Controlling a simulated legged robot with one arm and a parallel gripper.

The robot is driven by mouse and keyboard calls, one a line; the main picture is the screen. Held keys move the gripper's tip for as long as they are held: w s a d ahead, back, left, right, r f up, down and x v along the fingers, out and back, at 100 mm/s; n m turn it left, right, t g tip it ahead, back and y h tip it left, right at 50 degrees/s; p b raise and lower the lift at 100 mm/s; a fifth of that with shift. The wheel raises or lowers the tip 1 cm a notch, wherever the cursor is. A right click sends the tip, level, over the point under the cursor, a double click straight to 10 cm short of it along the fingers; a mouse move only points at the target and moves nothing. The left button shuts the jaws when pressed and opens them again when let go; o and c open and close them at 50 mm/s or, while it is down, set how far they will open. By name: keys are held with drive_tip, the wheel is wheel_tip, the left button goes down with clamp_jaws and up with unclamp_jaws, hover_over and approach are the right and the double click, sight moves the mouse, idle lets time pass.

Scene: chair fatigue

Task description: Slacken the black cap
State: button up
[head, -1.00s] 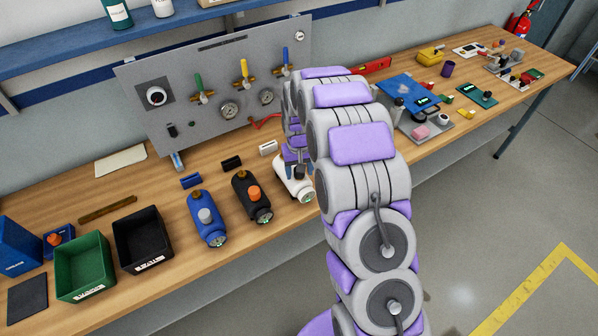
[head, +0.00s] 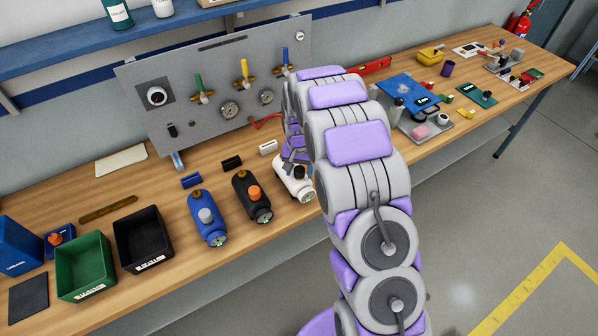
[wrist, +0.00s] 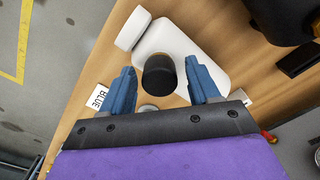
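The black cap (head: 299,173) sits on top of the white bottle (head: 293,189), which lies on the wooden bench. In the wrist view the cap (wrist: 159,76) stands up from the white bottle (wrist: 196,47) between the two blue fingers of my gripper (wrist: 159,68). The fingers are apart, with a gap on each side of the cap. In the head view my gripper (head: 292,152) is just behind and above the cap, partly hidden by my arm.
A black bottle with an orange cap (head: 252,197) and a blue bottle with a grey cap (head: 207,218) lie to the left. Green (head: 86,267) and black (head: 143,239) bins stand further left. A grey valve panel (head: 221,83) rises behind.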

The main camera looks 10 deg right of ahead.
drive_tip(key=c, duration=0.8)
drive_tip(key=n, duration=0.3)
drive_tip(key=shift+n, duration=0.4)
drive_tip(key=shift+c, duration=0.3)
drive_tip(key=n, duration=0.4)
drive_tip(key=shift+p, duration=0.3)
drive_tip(key=shift+n, duration=0.3)
drive_tip(key=n, duration=0.3)
drive_tip(key=shift+n, duration=0.3)
